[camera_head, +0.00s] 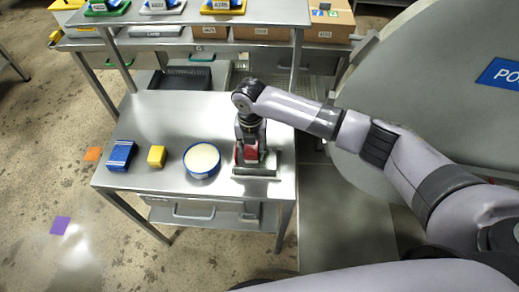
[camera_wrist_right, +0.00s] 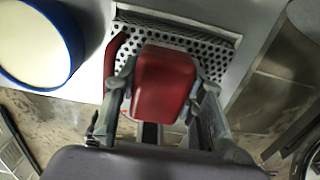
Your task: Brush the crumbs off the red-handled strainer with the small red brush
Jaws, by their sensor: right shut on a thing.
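My right gripper (camera_head: 250,157) is over the right end of the metal table, pointing down. It is shut on the small red brush, whose red body (camera_wrist_right: 165,82) shows between the two fingers in the wrist view. The brush's bristles are hidden. The strainer (camera_head: 256,178) lies under and in front of the gripper; in the wrist view its perforated metal plate (camera_wrist_right: 214,46) shows behind the brush. A red part beside the plate (camera_wrist_right: 113,52) looks like its handle, partly hidden. I cannot make out crumbs or whether the brush touches the plate. My left gripper is not in view.
A blue-rimmed bowl with pale contents (camera_head: 202,160) stands left of the strainer. A yellow block (camera_head: 157,156) and a blue box (camera_head: 121,155) are further left. A dark tray (camera_head: 186,78) is at the table's back. The table's middle (camera_head: 180,115) is clear.

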